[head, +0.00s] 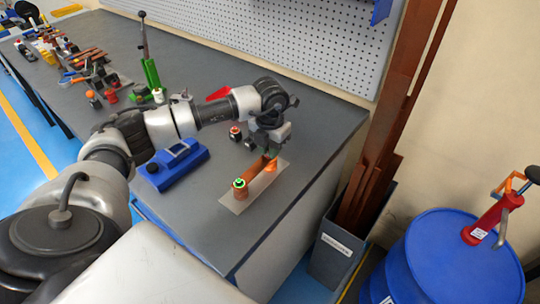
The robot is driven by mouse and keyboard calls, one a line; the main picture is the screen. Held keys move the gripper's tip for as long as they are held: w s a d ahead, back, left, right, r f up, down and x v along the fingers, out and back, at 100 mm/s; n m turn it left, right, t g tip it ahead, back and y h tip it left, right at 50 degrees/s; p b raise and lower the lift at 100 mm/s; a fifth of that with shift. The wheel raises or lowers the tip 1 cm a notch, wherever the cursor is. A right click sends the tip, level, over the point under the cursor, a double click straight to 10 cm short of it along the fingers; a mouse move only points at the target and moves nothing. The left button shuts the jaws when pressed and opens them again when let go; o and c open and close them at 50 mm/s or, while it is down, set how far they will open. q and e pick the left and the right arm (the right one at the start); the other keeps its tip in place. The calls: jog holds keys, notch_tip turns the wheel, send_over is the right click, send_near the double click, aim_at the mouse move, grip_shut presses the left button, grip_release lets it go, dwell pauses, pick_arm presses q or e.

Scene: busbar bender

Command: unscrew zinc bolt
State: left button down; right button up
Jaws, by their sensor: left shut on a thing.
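My left gripper (265,149) points down over the far end of a copper busbar (254,173) on the bench. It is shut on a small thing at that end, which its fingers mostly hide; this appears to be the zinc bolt. An orange post (271,165) shows just below the fingers. At the near end of the bar is a copper-coloured post with a green-ringed top (240,184). Both posts stand on a flat grey-beige plate (268,189). My right gripper is not in view.
A blue fixture (172,167) lies left of the plate. Small red and orange-topped parts (235,132) stand behind it. A green lever tool (150,70) and several tools (95,72) are farther back. A pegboard (290,40) borders the bench; a blue drum (445,260) stands right.

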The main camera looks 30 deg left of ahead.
pick_arm(q)
jog(key=n, duration=0.2)
jog(key=shift+r+n+p, duration=0.15)
jog(key=shift+n+p, duration=0.25)
jog(key=shift+n, duration=1.2)
jog(key=n+p, duration=0.2)
jog(key=n, duration=0.3)
jog(key=shift+n, duration=0.4)
